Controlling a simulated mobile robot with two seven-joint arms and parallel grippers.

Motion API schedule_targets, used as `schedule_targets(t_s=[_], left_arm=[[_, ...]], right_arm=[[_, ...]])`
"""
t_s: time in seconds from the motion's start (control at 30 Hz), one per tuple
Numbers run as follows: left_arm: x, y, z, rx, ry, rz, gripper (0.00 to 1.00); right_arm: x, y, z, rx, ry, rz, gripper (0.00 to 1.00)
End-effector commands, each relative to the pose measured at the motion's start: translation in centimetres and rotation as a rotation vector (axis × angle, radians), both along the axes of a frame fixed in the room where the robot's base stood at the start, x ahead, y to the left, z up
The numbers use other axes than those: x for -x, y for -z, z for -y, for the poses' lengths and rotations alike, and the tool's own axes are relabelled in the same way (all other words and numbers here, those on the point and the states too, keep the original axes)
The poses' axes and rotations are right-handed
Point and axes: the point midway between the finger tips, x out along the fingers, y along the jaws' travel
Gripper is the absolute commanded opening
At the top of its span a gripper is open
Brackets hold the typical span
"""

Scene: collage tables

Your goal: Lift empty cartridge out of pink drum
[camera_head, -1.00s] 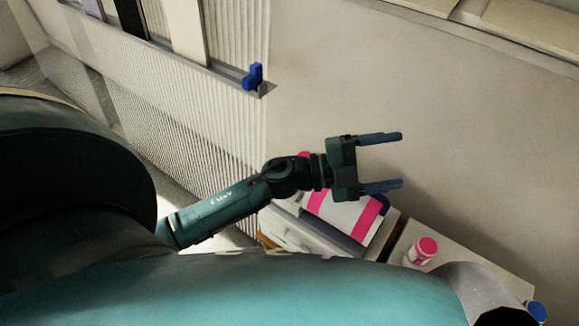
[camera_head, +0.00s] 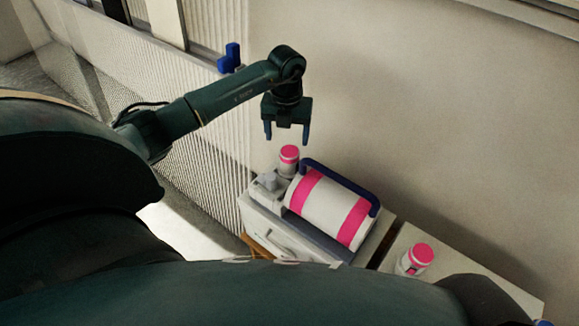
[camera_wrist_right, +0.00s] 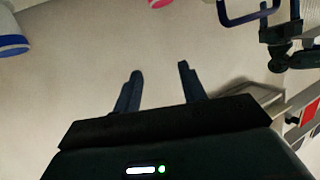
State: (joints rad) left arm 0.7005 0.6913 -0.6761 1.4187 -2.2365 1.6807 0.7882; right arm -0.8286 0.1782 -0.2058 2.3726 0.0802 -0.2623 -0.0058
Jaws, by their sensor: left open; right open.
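The pink drum (camera_head: 328,207), a white cylinder with two pink bands and a blue handle, lies on a grey-white unit. A white cartridge with a pink cap (camera_head: 289,155) stands at the drum's upper left end; its lower part is partly hidden. A second pink-capped cartridge (camera_head: 415,260) stands on the table to the right. I cannot tell which is empty. My left gripper (camera_head: 287,139) is open, pointing down, just above the first cartridge and apparently not around it. My right gripper (camera_wrist_right: 160,70) is open with nothing between its fingers.
A blue bracket (camera_head: 230,58) sits on the ribbed panel at the upper left. The right wrist view shows a white item with a blue band (camera_wrist_right: 12,42), a blue handle-like loop (camera_wrist_right: 248,14) and a sliver of pink at the top edge. The plain wall behind is clear.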

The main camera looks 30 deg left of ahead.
Motion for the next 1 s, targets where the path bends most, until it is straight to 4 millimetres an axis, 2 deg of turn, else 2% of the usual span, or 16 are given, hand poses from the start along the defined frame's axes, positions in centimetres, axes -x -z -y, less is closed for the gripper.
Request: schedule_targets(t_s=[0.1, 0.37, 0.57, 0.7, 0.93, 1.0], left_arm=[[0.0, 1.9, 0.1, 0.003, 0.001, -0.001, 0.72], [0.2, 3.3, 0.4, 0.004, 0.002, 0.001, 0.72], [0.8, 6.0, 1.4, 0.005, 0.003, -0.001, 0.72], [0.7, 7.8, 1.3, 0.004, 0.002, 0.001, 0.72], [0.7, 7.9, 1.3, 0.003, 0.003, 0.002, 0.72], [0.7, 7.8, 1.3, 0.003, 0.003, 0.002, 0.66]], right_arm=[[0.1, 0.0, 0.1, 0.002, 0.002, 0.008, 0.41], [0.1, -0.1, 0.2, 0.002, 0.003, 0.014, 0.41], [0.1, 0.0, 0.2, 0.004, 0.003, 0.02, 0.41], [0.0, -0.1, 0.3, 0.006, 0.006, 0.034, 0.41], [0.2, -0.6, 0.5, 0.005, 0.01, 0.041, 0.41], [0.3, -0.6, 0.5, 0.005, 0.01, 0.038, 0.41]])
